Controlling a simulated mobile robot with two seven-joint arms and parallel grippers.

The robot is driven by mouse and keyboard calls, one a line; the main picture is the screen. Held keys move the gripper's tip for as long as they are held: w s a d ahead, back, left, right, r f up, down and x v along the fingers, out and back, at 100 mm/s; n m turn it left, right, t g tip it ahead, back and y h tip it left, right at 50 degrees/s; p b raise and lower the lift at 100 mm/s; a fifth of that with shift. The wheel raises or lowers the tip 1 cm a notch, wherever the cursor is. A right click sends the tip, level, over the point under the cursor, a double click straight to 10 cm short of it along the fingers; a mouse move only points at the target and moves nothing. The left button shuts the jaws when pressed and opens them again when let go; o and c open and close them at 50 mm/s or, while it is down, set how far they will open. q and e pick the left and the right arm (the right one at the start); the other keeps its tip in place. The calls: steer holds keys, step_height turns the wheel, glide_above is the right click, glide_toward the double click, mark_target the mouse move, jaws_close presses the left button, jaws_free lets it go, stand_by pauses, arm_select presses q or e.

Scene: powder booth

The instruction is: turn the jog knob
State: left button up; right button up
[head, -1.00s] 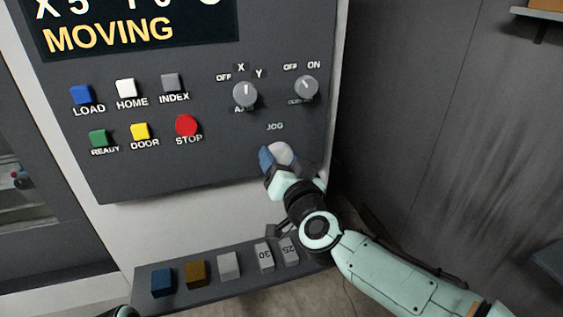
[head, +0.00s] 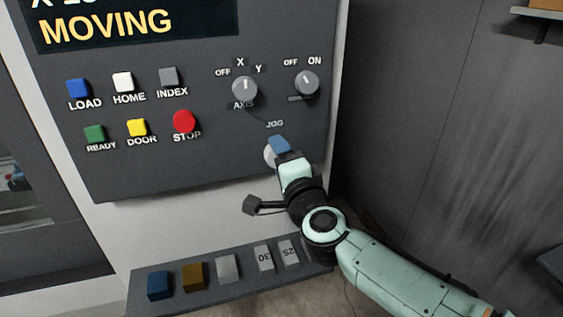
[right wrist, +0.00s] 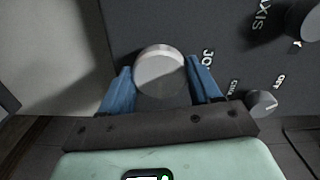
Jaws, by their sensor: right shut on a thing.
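The jog knob (head: 270,153) is a pale round knob under the JOG label on the dark control panel (head: 205,165). My right gripper (head: 278,146) is at it, with its blue fingers shut on the knob. In the right wrist view the round knob (right wrist: 160,70) sits between the two blue fingers (right wrist: 162,85), one on each side. In the head view the gripper hides part of the knob. My left gripper is not in view.
Above the knob are the AXIS knob (head: 244,88) and an OFF/ON knob (head: 307,83). A red STOP button (head: 184,121) and several coloured buttons lie to the left. The display (head: 130,25) reads MOVING. A ledge (head: 205,291) with several blocks juts out below.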

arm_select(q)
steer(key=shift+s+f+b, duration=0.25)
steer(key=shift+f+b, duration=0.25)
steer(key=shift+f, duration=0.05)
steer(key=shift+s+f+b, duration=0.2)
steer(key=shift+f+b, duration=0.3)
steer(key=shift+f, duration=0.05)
arm_select(e)
steer(key=shift+m, duration=3.7)
steer(key=o, duration=1.1)
steer(key=shift+c, duration=0.2)
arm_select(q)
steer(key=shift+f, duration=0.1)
arm_select(e)
steer(key=shift+s, duration=0.1)
arm_select(q)
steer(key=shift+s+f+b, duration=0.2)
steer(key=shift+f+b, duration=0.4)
steer(key=shift+b, duration=0.05)
arm_select(e)
steer(key=v, duration=1.3)
